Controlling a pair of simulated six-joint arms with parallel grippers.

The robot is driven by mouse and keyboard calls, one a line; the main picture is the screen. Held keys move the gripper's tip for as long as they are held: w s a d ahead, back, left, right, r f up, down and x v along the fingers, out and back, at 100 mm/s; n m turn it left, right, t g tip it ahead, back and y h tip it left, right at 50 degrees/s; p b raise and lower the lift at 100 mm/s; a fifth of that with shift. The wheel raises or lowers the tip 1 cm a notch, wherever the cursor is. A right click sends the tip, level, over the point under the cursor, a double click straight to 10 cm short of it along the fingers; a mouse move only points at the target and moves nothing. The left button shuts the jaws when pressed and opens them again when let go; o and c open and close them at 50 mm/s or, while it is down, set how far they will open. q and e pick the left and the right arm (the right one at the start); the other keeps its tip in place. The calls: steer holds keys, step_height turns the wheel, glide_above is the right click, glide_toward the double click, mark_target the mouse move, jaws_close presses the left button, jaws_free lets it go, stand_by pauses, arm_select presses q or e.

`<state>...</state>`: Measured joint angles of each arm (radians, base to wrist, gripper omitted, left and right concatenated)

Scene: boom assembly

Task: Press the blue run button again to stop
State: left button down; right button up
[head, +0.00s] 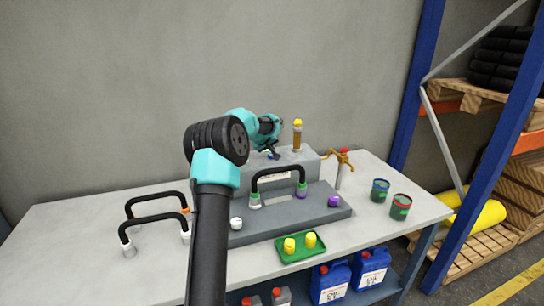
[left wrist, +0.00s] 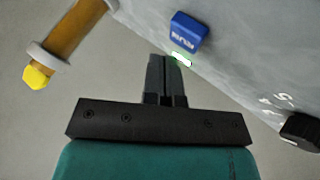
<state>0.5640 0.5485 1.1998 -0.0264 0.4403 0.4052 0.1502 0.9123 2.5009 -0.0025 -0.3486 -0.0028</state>
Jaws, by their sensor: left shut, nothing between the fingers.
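The blue run button (left wrist: 188,32), with "RUN" lettering on it, stands on the grey housing in the left wrist view. A small lit white-green strip (left wrist: 181,59) is beside it. My left gripper (left wrist: 166,62) is shut and empty. In that view its fingertips are just below and left of the button; I cannot tell whether they touch the housing. In the head view my left arm reaches over the bench and its gripper (head: 274,154) is at the grey housing (head: 300,165), where the button is not clear. My right gripper is in neither view.
An amber cylinder with a yellow cap (head: 297,134) stands on the housing. A black hose (head: 279,171) arches over the lower grey plate. A green tray (head: 282,260) with yellow caps is in front. Two cans (head: 400,207) stand at the right. Two black hoses (head: 157,220) are at the left.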

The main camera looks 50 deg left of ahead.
arm_select(q)
steer(key=shift+f, duration=0.1)
stand_by(0.7)
steer(key=shift+f, duration=0.35)
steer(key=shift+f, duration=0.55)
stand_by(0.9)
steer(key=shift+r, duration=1)
steer(key=shift+r, duration=0.1)
steer(key=shift+r, duration=2.4)
